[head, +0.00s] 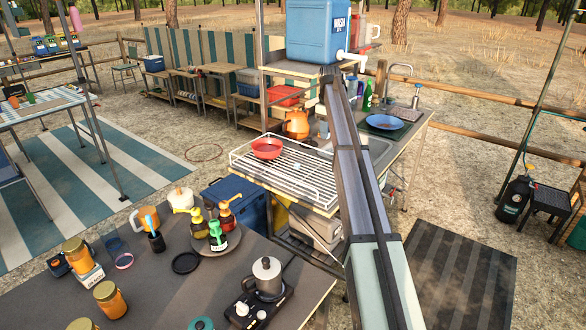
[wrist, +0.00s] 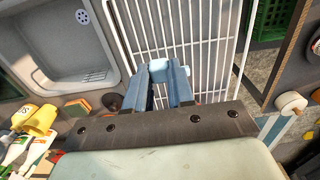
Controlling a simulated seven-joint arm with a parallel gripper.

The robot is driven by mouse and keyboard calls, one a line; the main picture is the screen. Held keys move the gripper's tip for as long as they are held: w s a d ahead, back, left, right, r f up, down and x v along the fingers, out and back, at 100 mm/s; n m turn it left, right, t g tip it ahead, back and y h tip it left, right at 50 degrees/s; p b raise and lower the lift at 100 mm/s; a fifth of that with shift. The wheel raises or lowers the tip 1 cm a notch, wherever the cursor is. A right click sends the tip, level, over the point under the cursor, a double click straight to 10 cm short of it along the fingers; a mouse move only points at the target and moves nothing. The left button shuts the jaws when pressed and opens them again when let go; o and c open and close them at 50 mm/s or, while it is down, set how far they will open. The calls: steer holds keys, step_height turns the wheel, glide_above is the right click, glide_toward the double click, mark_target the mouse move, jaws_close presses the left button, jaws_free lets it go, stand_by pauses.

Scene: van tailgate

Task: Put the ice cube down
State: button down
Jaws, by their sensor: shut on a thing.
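In the wrist view my gripper (wrist: 170,72) is shut on the ice cube (wrist: 158,70), a small pale blue-white block between the fingertips. The fingers and cube are above the white wire dish rack (wrist: 246,42); I cannot tell how high, or whether the cube touches it. In the head view the dish rack (head: 318,196) stands on the counter beside the sink, with a red bowl (head: 267,146) at its far left part. My gripper is not clearly visible in the head view, where my arm covers the rack's right side.
The sink (wrist: 70,48) lies left of the rack in the wrist view. A blue water container (head: 318,32) stands on a shelf behind the rack, with an orange kettle (head: 296,124) below it. A blue plate (head: 384,122) lies farther right. Bare rack slats surround the bowl.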

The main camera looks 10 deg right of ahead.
mark_target(323, 172)
steer(key=f, duration=1.4)
steer(key=shift+a+f, duration=0.25)
steer(key=shift+f, duration=0.15)
steer(key=shift+f, duration=0.2)
steer(key=c, duration=1)
jaws_free()
steer(key=shift+r, duration=0.1)
step_height(323, 172, up, 12)
steer(key=shift+r, duration=0.1)
